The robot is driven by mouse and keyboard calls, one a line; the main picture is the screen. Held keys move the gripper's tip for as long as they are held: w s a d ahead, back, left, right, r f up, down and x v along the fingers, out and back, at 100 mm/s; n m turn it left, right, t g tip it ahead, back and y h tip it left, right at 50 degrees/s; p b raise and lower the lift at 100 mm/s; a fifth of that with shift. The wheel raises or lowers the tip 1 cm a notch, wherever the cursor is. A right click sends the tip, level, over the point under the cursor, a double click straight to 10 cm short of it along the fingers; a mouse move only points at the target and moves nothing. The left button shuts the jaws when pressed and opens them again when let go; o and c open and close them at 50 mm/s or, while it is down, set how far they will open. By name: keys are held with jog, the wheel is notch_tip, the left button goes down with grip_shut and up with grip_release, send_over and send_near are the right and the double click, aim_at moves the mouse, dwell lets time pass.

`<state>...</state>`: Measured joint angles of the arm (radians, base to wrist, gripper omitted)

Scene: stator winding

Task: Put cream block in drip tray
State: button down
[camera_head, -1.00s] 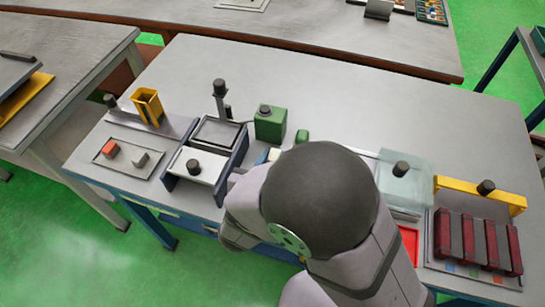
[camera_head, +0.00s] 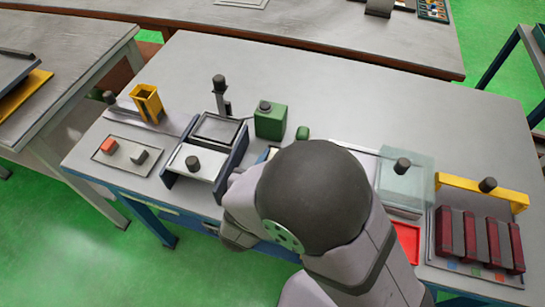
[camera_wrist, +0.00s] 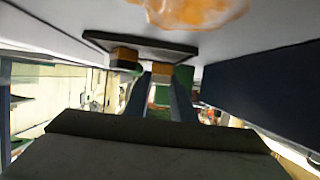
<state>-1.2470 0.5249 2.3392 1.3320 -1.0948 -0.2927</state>
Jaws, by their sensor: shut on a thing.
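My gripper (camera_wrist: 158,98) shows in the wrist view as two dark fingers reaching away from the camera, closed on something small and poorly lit. I cannot make out a clear cream face on it. In the head view my arm hides the gripper and whatever it holds. A cream sliver (camera_head: 266,154) shows just left of my arm, beside a blue edge; I cannot tell what it belongs to. I cannot tell for sure which container is the drip tray. A pale orange glossy patch (camera_wrist: 188,10) lies at the top of the wrist view.
A blue-sided fixture (camera_head: 174,168) stands left of my arm, with a green canister (camera_head: 270,120) behind it. A yellow holder (camera_head: 146,103) is further left. A clear box (camera_head: 405,180), a red tray (camera_head: 407,243) and dark red bars (camera_head: 470,238) are right. The table's back is clear.

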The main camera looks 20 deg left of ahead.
jog(key=shift+f+b, duration=0.3)
jog(key=shift+f, duration=0.25)
dwell(0.7)
jog(key=c, duration=1.3)
grip_release()
jog(key=shift+o, duration=0.2)
jog(key=shift+p, duration=0.3)
jog(key=shift+r+p, duration=3.55)
jog(key=shift+p, duration=0.05)
